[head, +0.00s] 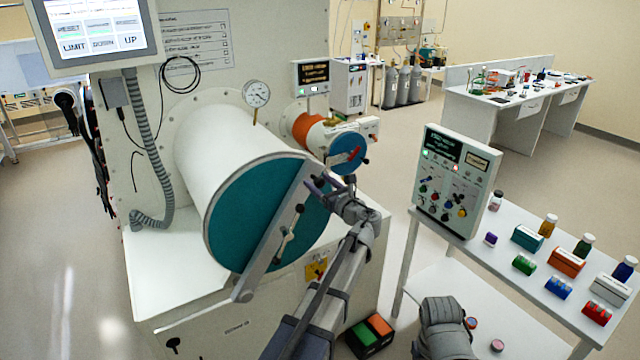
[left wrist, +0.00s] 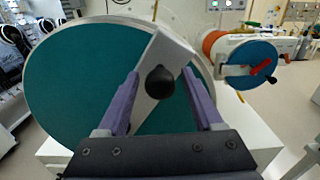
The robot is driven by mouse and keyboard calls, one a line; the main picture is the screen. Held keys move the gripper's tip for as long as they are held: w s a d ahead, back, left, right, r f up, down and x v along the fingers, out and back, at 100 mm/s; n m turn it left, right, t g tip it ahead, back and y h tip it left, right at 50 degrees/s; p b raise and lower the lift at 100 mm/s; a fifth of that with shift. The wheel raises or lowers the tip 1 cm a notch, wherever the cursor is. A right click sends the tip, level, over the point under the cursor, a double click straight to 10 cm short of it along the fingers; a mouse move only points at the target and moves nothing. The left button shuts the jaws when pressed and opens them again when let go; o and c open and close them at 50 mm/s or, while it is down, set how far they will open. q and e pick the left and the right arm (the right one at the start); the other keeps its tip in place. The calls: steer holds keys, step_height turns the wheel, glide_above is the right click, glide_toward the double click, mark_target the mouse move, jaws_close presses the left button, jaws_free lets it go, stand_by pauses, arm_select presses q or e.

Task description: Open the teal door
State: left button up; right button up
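The teal door (head: 232,228) is the round end of a large white cylinder and looks shut. A grey bar (head: 268,243) crosses it diagonally, with a small lever handle (head: 289,232) near its middle. In the left wrist view the teal door (left wrist: 85,90) fills the left side, and a black knob (left wrist: 160,82) stands out from the bar's upper end. My left gripper (head: 318,184) is at that upper end. Its purple fingers (left wrist: 160,74) are open on either side of the knob, with gaps showing on both sides. My right gripper is not visible.
A smaller orange-banded port with a blue door (head: 346,153) is just behind, to the right. A pressure gauge (head: 256,94) stands on the cylinder. A white table (head: 470,258) at right holds a control box (head: 455,182), bottles and small boxes. A screen (head: 100,35) hangs upper left.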

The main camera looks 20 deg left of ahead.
arm_select(q)
jaws_close()
stand_by(0.3)
stand_by(0.9)
